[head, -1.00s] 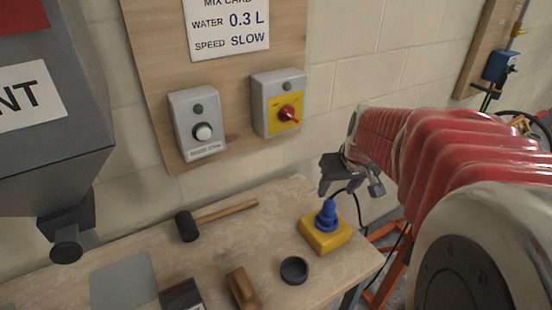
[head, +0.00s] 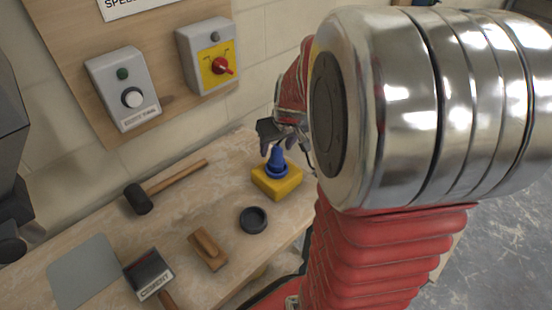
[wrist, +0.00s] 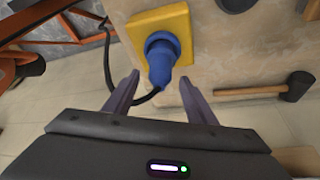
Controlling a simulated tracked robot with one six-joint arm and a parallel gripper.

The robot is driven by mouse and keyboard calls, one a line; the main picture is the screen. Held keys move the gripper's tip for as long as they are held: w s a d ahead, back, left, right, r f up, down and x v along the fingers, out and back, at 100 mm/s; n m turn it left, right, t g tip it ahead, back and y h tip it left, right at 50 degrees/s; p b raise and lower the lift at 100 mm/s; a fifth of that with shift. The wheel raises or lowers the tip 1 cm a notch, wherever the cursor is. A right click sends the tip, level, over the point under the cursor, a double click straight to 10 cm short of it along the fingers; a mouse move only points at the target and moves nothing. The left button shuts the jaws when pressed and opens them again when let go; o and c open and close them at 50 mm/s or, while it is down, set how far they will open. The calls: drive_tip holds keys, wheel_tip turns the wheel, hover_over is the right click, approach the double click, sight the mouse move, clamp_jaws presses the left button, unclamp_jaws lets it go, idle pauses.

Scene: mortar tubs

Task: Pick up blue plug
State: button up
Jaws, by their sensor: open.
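The blue plug (head: 276,163) stands upright on a yellow block (head: 277,184) near the right end of the wooden bench. In the wrist view the plug (wrist: 160,62) points toward my gripper from the yellow block (wrist: 158,24), with a black cable beside it. My gripper (wrist: 158,92) is open, its two purple-grey fingers on either side of the plug's near end. In the head view my gripper (head: 274,148) is right at the top of the plug; whether a finger touches it I cannot tell.
A black ring (head: 253,220), a wooden float (head: 208,249), a cement-labelled brush or scoop (head: 150,277), a mallet (head: 166,187) and a grey plate (head: 84,270) lie on the bench (head: 190,220). Two switch boxes, one with a red knob (head: 222,66), hang on the board behind.

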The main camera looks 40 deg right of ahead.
drive_tip(key=shift+f, duration=0.15)
drive_tip(key=shift+x, duration=2.5)
drive_tip(key=shift+s, duration=0.1)
drive_tip(key=shift+c, duration=0.5)
drive_tip(key=c, duration=0.9)
